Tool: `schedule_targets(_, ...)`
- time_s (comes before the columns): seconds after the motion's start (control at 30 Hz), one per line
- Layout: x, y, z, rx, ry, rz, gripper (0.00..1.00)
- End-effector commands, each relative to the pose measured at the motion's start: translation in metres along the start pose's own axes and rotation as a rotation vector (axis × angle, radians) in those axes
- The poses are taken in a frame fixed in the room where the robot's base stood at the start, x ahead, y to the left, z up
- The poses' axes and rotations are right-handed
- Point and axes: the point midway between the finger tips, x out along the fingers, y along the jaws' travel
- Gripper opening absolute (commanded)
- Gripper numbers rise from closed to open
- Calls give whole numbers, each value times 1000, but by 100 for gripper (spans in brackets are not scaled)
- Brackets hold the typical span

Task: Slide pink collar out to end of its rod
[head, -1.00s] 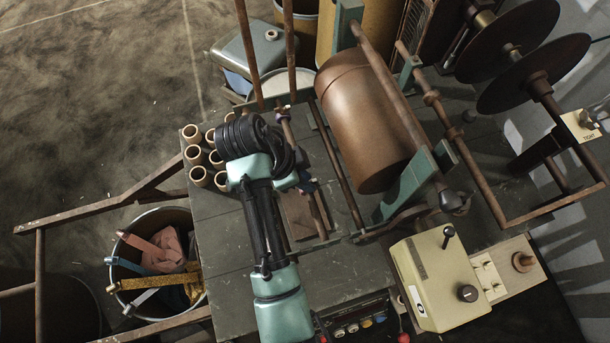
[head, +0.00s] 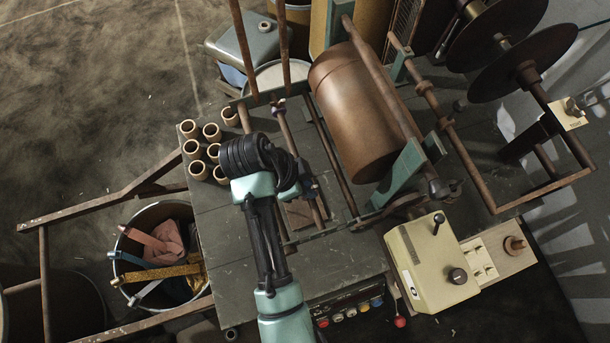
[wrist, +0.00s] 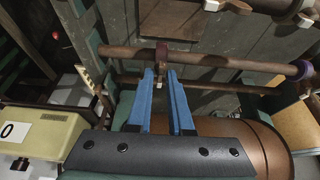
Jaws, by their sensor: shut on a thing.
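In the wrist view, a dark pinkish-maroon collar (wrist: 162,54) sits around a brown rod (wrist: 225,62), between the tips of my gripper's blue fingers (wrist: 161,74). My gripper is shut on this collar. In the head view, my gripper (head: 310,190) is at the lower part of the rod (head: 288,133), and the held collar is too small and dark to make out clearly. A purple collar sits around the rod's far end in the head view (head: 278,108); it also shows at the right in the wrist view (wrist: 300,69).
A large copper drum (head: 352,112) stands right of the rod, with a green bracket (head: 405,172) below it. A cream control box (head: 432,262) is at lower right. Several cardboard tubes (head: 211,132) stand left of my arm. A bin (head: 125,245) stands beyond the bench's left edge.

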Motion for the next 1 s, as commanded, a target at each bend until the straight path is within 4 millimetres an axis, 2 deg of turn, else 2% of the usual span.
schedule_targets(0.7,0,30,0,0,-1,3,0)
schedule_targets(1.0,0,33,0,0,0,2,0)
